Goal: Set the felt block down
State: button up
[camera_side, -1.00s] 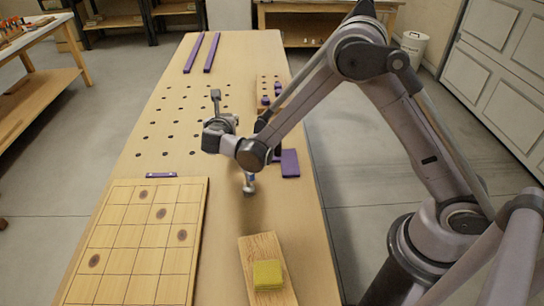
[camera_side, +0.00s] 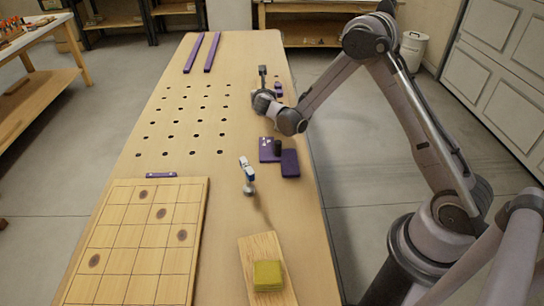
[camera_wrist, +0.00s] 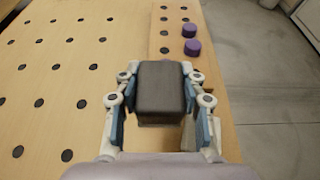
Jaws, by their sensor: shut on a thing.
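The felt block (camera_wrist: 163,92) is a dark grey, box-shaped piece in the middle of the wrist view. My gripper (camera_wrist: 160,79) is shut on it, with white and blue fingers along its left and right sides. The block hides the bench straight behind it. In the side view my gripper is over the far right part of the bench, and the block cannot be clearly made out there. Whether the block touches the surface below cannot be told.
Two purple pegs (camera_wrist: 191,38) stand on the perforated strip ahead. A hole grid (camera_side: 185,115) lies to the left.

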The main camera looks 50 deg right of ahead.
send_over(244, 124)
notch_tip(244, 124, down, 4)
jog(key=shift+d+f, duration=0.1)
jog(key=shift+f, duration=2.1)
jog(key=shift+f, duration=0.1)
jog(key=o, duration=1.3)
jog(key=shift+c, duration=0.2)
